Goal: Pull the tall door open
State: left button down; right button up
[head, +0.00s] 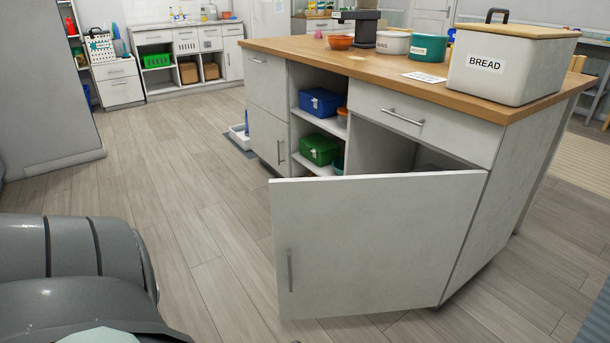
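A white cabinet door (375,245) on the wooden-topped island stands swung out toward me. It is attached at its right edge, and its vertical grey bar handle (290,270) is near its free left edge. The compartment behind it (385,150) shows partly above the door's top edge; the rest is hidden. A narrower closed door (266,135) with a vertical handle is at the island's left end. Neither gripper is in view; only grey parts of my own body show at the lower left.
The island's wooden top (420,70) carries a bread box (505,65), bowls and canisters. Open shelves hold a blue box (320,102) and a green box (320,149). A white tray (240,136) is on the floor. Wood floor (190,200) left of the door is clear.

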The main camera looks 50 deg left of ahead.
aim_at(347, 245)
jog(key=j+z, duration=0.15)
jog(key=j, duration=0.3)
jog(key=k+j+z, duration=0.15)
jog(key=j, duration=0.3)
jog(key=j+z, duration=0.2)
jog(key=j, duration=0.2)
jog(key=k+j+z, duration=0.15)
jog(key=j, duration=0.3)
jog(key=k+j+z, duration=0.15)
jog(key=j, duration=0.25)
jog(key=k+j+z, duration=0.2)
jog(key=j, duration=0.35)
jog(key=j+z, duration=0.2)
jog(key=j, duration=0.35)
jog(key=j+z, duration=0.2)
jog(key=j, duration=0.35)
jog(key=k+j+z, duration=0.2)
jog(key=j, duration=0.3)
